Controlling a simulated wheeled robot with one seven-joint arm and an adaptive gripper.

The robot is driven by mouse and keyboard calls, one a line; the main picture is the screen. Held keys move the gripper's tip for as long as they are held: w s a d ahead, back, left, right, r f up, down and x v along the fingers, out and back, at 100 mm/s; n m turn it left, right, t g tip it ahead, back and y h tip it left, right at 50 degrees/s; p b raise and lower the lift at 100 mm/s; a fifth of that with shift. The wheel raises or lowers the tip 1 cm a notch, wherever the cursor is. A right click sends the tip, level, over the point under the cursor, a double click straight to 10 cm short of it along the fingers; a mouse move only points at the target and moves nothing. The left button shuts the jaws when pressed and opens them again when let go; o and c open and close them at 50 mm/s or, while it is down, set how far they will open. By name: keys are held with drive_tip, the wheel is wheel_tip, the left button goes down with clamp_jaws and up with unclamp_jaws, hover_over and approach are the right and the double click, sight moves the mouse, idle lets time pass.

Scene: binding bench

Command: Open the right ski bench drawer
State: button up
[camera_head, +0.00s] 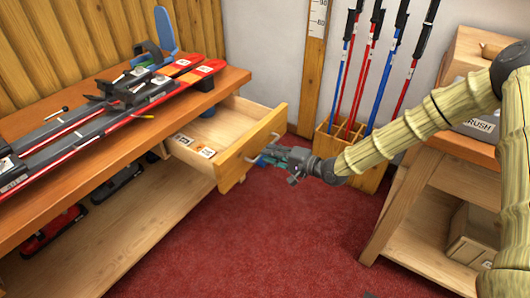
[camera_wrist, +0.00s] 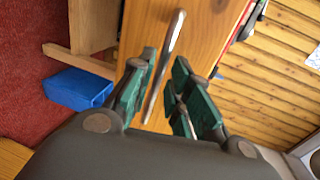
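The right ski bench drawer (camera_head: 235,167) is pulled out from the wooden bench (camera_head: 237,76), with its inside showing in the head view. White cards (camera_head: 206,152) lie in it. In the wrist view its wooden front (camera_wrist: 205,30) carries a slim metal bar handle (camera_wrist: 170,50). My gripper (camera_head: 272,156) is at the outer face of the drawer front. In the wrist view the green finger pads of my gripper (camera_wrist: 166,90) stand apart, one on each side of the handle's lower part. Gaps show beside the handle, and I cannot tell whether either pad touches it.
Red skis (camera_head: 135,115) lie on the bench top, with a blue item behind. A wooden rack (camera_head: 340,150) of ski poles stands against the back wall. Another wooden bench (camera_head: 462,147) is at right. Red carpet (camera_head: 255,235) lies clear below the drawer.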

drive_tip(key=v, duration=0.8)
drive_tip(key=shift+d, duration=0.3)
drive_tip(key=shift+s, duration=0.15)
drive_tip(key=s+a+f+n+g+h, duration=0.15)
drive_tip(key=s+f+g+h, duration=0.3)
drive_tip(key=s+f, duration=1.2)
drive_tip(key=s+d+f+n+g+h, duration=0.25)
drive_tip(key=s+d+f, duration=0.25)
drive_tip(key=s, duration=0.5)
drive_tip(key=s+d+f+n+g+h, duration=0.15)
drive_tip(key=s+d+f+h, duration=0.35)
drive_tip(key=s, duration=0.5)
drive_tip(key=s+d+n, duration=0.1)
drive_tip(key=s+d, duration=0.2)
drive_tip(key=s, duration=0.2)
wheel_tip(320, 180, up, 22)
drive_tip(key=p, duration=2.2)
drive_tip(key=shift+w+a+g+h+p, duration=0.15)
drive_tip(key=shift+a+g+h+p, duration=0.15)
drive_tip(key=shift+g+p, duration=0.1)
drive_tip(key=shift+f, duration=0.1)
